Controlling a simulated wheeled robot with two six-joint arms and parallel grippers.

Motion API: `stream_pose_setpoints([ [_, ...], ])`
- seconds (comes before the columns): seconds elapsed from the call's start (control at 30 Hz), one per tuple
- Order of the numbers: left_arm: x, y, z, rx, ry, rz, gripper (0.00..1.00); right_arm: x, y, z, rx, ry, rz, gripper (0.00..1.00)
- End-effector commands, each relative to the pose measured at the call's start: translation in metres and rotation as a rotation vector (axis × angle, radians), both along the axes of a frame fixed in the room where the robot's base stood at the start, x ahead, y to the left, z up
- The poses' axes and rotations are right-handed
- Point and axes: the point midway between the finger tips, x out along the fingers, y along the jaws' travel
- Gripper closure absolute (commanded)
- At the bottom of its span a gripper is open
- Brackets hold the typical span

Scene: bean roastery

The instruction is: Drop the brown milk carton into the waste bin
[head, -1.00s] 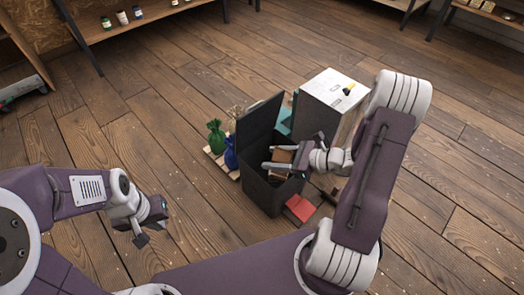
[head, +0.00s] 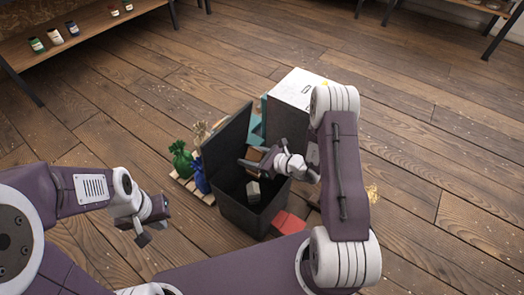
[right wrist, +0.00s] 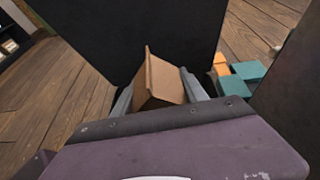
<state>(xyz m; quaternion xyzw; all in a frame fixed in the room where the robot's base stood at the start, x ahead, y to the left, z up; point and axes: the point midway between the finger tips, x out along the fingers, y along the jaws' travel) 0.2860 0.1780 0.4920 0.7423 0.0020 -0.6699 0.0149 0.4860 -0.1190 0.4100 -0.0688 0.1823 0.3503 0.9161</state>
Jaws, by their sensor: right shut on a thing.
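The brown carton (head: 256,155) is between the fingers of my right gripper (head: 254,159), which is shut on it. It also shows in the right wrist view (right wrist: 160,82), tilted, with a grey finger on each side. The waste bin (head: 245,217) is dark grey, with its lid (head: 226,132) standing open. The carton is held above the bin's level, by the back of the opening; I cannot tell whether it is fully over it. My left gripper (head: 134,231) is open and empty, left of the bin, over the floor.
A small grey-green object (head: 253,190) shows in the bin's opening. A red item (head: 288,223) lies at its front right. A white-topped cabinet (head: 296,88) and teal items (head: 256,125) stand behind.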

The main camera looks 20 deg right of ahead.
Motion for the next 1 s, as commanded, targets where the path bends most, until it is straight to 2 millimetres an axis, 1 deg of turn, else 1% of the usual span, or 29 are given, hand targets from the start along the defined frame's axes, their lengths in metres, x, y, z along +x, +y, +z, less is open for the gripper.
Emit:
stream_pose_setpoints([
  [0.03,0.0,0.0,-0.001,0.0,0.0,0.0,1.0,0.0,0.002,-0.003,-0.002,0.0,0.002,0.88],
  [0.17,0.0,0.0,-0.001,0.0,0.0,0.0,1.0,0.0,0.003,-0.003,-0.002,0.0,0.001,0.88],
  [0.27,0.0,0.0,-0.006,0.0,0.0,0.0,1.0,0.0,0.002,-0.009,-0.002,0.0,0.002,0.88],
  [0.37,0.0,0.0,-0.016,0.0,0.0,0.0,1.0,0.0,0.003,-0.019,-0.002,0.001,0.002,0.88],
  [0.6,0.0,0.0,-0.048,0.0,0.0,0.0,1.0,0.0,0.002,-0.055,-0.002,0.001,0.002,0.88],
  [0.7,0.0,0.0,-0.055,0.0,0.0,0.0,1.0,0.0,0.002,-0.063,-0.002,0.0,0.002,0.88],
  [0.97,0.0,0.0,-0.054,0.0,0.0,0.0,1.0,0.0,0.002,-0.062,-0.002,0.0,0.002,0.88],
  [1.0,0.0,0.0,-0.054,0.0,0.0,0.0,1.0,0.0,0.002,-0.062,-0.002,0.0,0.002,0.41],
])
